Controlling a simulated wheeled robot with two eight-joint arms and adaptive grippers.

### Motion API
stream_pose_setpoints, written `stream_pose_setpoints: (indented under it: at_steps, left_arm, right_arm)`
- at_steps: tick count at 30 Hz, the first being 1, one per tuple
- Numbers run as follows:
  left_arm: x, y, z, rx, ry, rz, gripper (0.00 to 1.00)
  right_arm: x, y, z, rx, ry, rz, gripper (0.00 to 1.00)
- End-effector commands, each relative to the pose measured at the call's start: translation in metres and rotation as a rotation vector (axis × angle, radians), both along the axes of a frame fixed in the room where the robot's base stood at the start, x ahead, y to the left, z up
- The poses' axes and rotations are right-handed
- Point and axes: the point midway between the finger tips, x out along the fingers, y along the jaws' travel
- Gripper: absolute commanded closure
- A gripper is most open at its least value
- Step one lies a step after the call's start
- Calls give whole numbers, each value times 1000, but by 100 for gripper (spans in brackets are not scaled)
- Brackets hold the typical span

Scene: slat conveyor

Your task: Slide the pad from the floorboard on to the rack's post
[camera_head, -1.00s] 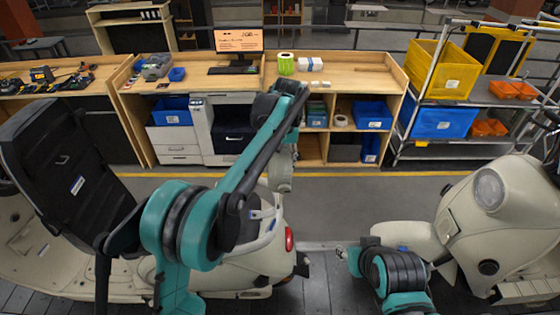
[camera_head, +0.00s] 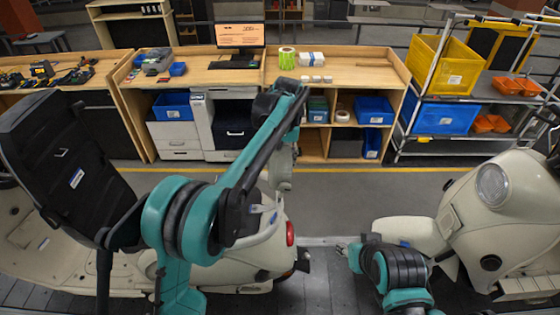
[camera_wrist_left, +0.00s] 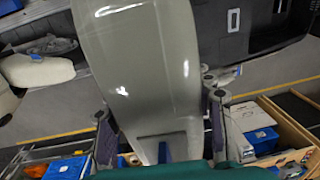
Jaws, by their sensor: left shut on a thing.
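In the head view my left gripper (camera_head: 272,205) is over the tail of the left scooter (camera_head: 245,258), largely hidden by my arm; I cannot clearly make out the pad or the rack's post there. My right gripper (camera_head: 344,251) is low beside the right scooter (camera_head: 450,215); its jaws are too small to read.
A black upright part (camera_head: 65,160) stands on the left scooter. A gap of dark slats (camera_head: 318,285) lies between the scooters. Behind the yellow floor line are a workbench (camera_head: 340,75) and a cart with yellow and blue bins (camera_head: 440,70).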

Motion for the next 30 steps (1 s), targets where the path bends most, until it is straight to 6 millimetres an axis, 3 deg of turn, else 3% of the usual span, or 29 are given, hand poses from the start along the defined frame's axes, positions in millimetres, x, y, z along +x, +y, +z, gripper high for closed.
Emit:
stream_pose_setpoints:
  at_steps: [21,30]
  left_arm:
    - [0,2,-22,0,0,0,88]
    - [0,2,-22,0,0,0,88]
  right_arm:
    - [0,0,-16,0,0,0,60]
    - [0,0,-16,0,0,0,60]
